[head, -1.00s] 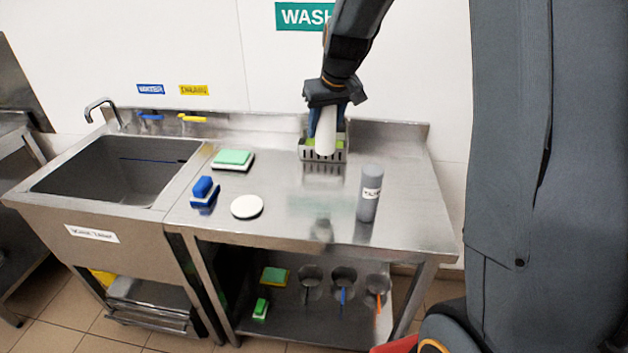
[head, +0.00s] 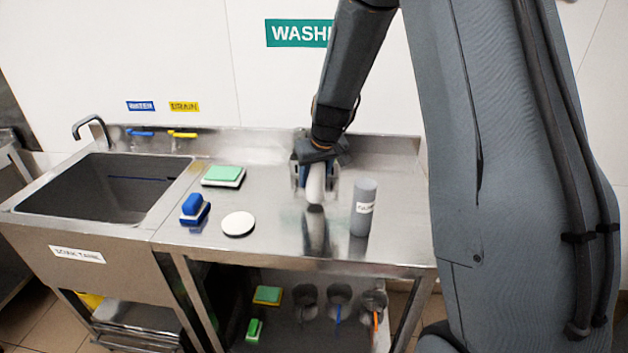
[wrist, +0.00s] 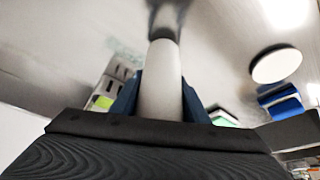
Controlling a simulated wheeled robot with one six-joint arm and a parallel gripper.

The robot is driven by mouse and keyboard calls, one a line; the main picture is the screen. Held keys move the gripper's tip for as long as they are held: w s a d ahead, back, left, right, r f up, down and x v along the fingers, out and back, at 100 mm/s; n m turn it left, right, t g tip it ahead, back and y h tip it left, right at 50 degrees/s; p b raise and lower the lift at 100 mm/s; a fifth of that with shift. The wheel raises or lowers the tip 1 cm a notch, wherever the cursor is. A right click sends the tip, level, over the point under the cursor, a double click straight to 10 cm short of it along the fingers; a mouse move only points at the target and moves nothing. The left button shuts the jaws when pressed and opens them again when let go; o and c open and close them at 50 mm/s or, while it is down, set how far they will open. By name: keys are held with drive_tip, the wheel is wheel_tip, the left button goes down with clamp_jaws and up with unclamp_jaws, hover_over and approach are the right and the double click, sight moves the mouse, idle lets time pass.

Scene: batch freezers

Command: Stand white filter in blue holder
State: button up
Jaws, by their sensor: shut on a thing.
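My gripper (head: 315,180) is shut on a white cylinder (head: 316,188), which matches the white filter. It points down over the middle of the steel table, left of a grey bottle. In the wrist view the white cylinder (wrist: 161,80) sits between my blue fingers (wrist: 160,100), its free end above a blurred reflection. I cannot tell whether that end touches the table. A blue block-shaped item (head: 195,209) with a pale base stands near the sink. It also shows in the wrist view (wrist: 280,100). I cannot tell whether it is the blue holder.
A white disc (head: 238,223) lies flat on the table. A green-topped pad (head: 223,176) lies behind it. The grey labelled bottle (head: 363,208) stands upright. A slotted metal basket (wrist: 112,82) is partly hidden. The sink (head: 110,188) is at left. The front right tabletop is clear.

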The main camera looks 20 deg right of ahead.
drive_tip(key=shift+f, duration=0.85)
drive_tip(key=shift+f, duration=0.1)
drive_tip(key=o, duration=1.3)
